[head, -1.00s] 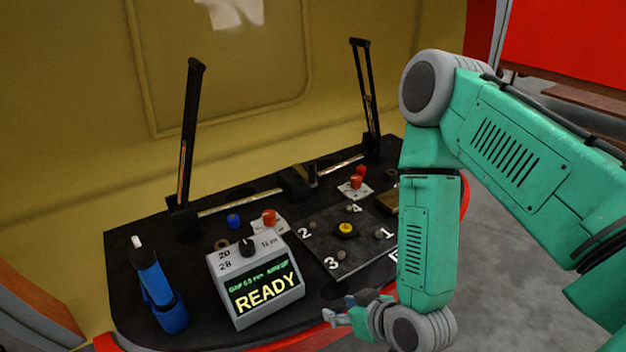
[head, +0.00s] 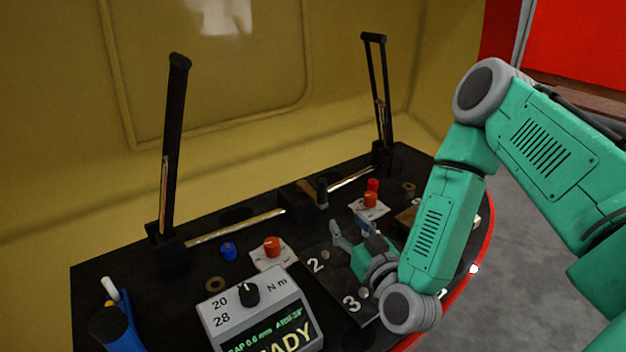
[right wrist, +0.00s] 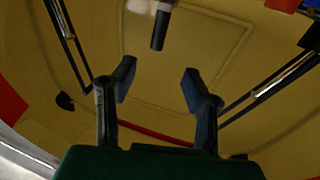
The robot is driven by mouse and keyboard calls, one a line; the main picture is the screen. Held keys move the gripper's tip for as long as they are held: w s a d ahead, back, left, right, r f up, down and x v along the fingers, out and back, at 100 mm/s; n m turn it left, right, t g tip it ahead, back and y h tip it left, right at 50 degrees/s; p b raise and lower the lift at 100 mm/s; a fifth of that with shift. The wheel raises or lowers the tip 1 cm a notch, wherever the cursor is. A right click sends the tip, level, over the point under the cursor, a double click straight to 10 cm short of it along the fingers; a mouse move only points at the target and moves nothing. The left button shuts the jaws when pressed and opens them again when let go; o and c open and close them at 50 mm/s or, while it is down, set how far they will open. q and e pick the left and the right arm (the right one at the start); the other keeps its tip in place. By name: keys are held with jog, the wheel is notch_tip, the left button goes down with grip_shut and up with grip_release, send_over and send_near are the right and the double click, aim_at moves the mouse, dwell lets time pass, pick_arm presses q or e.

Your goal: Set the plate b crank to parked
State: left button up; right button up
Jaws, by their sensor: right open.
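Two small white plates each carry an orange-red knob: one knob (head: 272,247) at centre left, the other (head: 370,200) further back and right. I cannot read which is plate b, nor make out a crank setting. My right gripper (head: 350,227) is open and empty above the numbered dark plate (head: 315,285), between and in front of the two knobs. It hides part of that plate. In the right wrist view its two fingers (right wrist: 158,85) are spread, with a dark cylindrical handle (right wrist: 160,28) beyond them. My left gripper is not in view.
Two tall black uprights (head: 174,150) and (head: 377,100) stand at the back, joined by a metal rail (head: 235,226) with a black block. A grey readout box (head: 262,310), a blue-handled tool (head: 115,325) and a blue knob (head: 228,251) are at the left.

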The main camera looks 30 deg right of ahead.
aim_at(324, 191)
jog(key=w, duration=0.4)
jog(key=w+d+b, duration=0.1)
jog(key=w, duration=0.4)
jog(key=w+d, duration=0.1)
jog(key=w, duration=0.4)
jog(key=shift+w+d+b, duration=0.1)
jog(key=shift+d+b, duration=0.15)
jog(key=shift+b, duration=0.15)
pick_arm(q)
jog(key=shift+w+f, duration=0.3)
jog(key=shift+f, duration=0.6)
pick_arm(e)
grip_shut()
